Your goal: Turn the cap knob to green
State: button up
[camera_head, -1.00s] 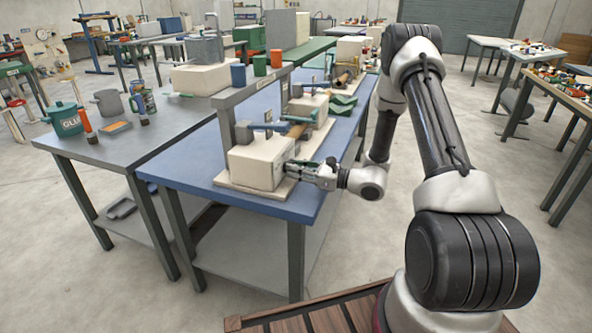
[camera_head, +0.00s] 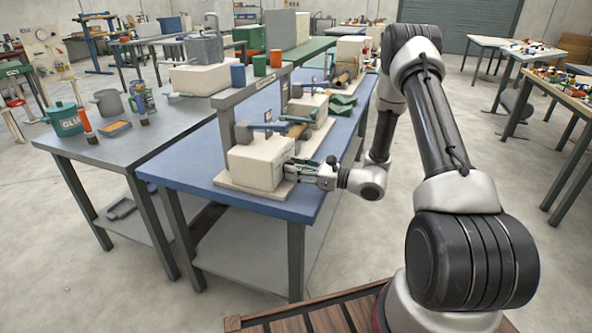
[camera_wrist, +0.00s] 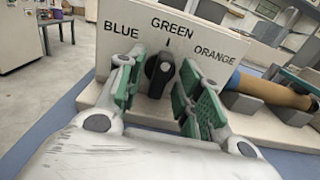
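The black cap knob (camera_wrist: 160,72) sits on the front face of a cream box (camera_wrist: 205,50). The labels BLUE, GREEN and ORANGE are arched above it, with a short tick under GREEN. The knob's grip stands nearly upright, toward GREEN; its exact pointing is hard to tell. My gripper (camera_wrist: 163,88) has its green-padded fingers on either side of the knob, with visible gaps, so it looks open around it. In the head view my gripper (camera_head: 292,170) is at the right face of the cream box (camera_head: 256,163); the knob is hidden there.
The box stands on a blue-topped table (camera_head: 205,178). A brown roll (camera_wrist: 262,88) lies right of the knob in the wrist view. A grey table (camera_head: 95,150) with a glue pot (camera_head: 66,119) stands left.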

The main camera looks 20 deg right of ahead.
jog(key=v, duration=1.2)
